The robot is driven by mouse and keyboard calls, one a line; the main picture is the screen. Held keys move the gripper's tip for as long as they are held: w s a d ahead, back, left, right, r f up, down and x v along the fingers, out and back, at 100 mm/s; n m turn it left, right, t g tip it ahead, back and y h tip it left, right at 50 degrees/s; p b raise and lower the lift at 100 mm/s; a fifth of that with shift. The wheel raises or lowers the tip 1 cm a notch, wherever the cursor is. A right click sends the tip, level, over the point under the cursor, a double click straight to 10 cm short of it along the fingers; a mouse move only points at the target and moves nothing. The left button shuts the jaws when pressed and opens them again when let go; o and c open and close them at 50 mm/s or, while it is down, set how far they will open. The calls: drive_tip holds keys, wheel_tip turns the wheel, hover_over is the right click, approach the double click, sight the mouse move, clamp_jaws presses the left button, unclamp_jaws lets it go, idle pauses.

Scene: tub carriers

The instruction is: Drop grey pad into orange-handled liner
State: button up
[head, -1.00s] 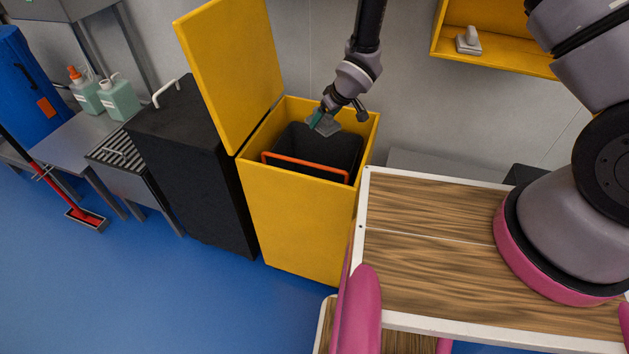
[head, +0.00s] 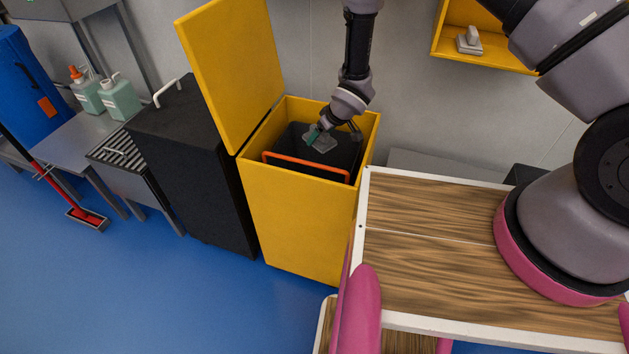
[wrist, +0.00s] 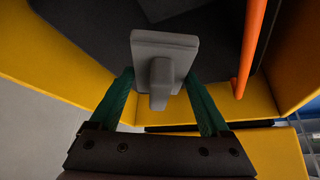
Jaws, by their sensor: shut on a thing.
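My gripper (head: 327,137) is over the open mouth of the yellow bin and shut on the grey pad (head: 319,142). In the wrist view the pad (wrist: 165,47) is a flat grey block with a grip, held between the green fingers (wrist: 160,95). The dark liner (head: 345,152) sits inside the yellow bin, with an orange handle (head: 305,166) along its near side. The handle also shows in the wrist view (wrist: 250,45). The pad is over the liner, at about rim height or a little below; its exact depth is hard to tell.
The yellow bin (head: 300,225) has its lid (head: 232,75) raised at the left. A black cabinet (head: 190,165) stands left of it. A wood-topped surface (head: 430,265) is at the right. A similar grey pad (head: 469,41) sits in a yellow wall shelf (head: 485,60).

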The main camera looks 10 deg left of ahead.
drive_tip(key=o, duration=1.3)
drive_tip(key=v, duration=1)
drive_tip(key=shift+s+d+r, duration=0.15)
drive_tip(key=shift+d+r, duration=0.05)
drive_tip(key=shift+r, duration=0.1)
